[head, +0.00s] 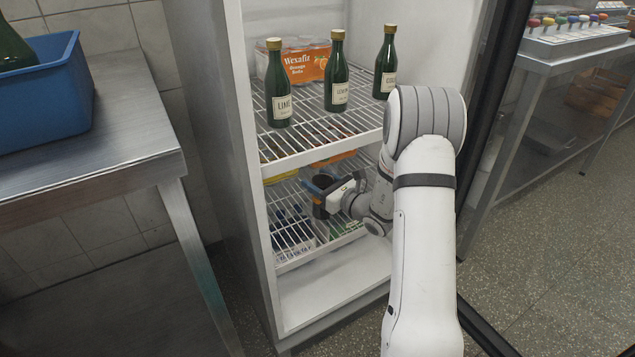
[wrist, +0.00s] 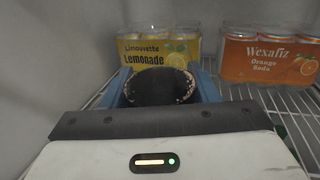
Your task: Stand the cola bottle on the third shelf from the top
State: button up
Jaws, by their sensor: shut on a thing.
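My gripper (head: 322,186) is inside the open fridge, between the upper wire shelf (head: 306,158) and the lower wire shelf (head: 285,232). Its blue fingers are shut on a dark cola bottle, which shows in the wrist view (wrist: 158,87) between the fingers, with a speckled rim. In the head view only a small dark part of the bottle (head: 319,210) shows below the fingers. It looks roughly upright over the lower wire shelf. I cannot tell whether its base touches the shelf.
A yellow lemonade pack (wrist: 158,49) and an orange soda pack (wrist: 268,58) stand behind the bottle. Green bottles (head: 278,85) and another orange pack (head: 306,64) stand on the upper shelf. A steel table (head: 100,130) with a blue bin (head: 50,105) is at left.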

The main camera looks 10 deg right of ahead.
jog(key=o, duration=1.4)
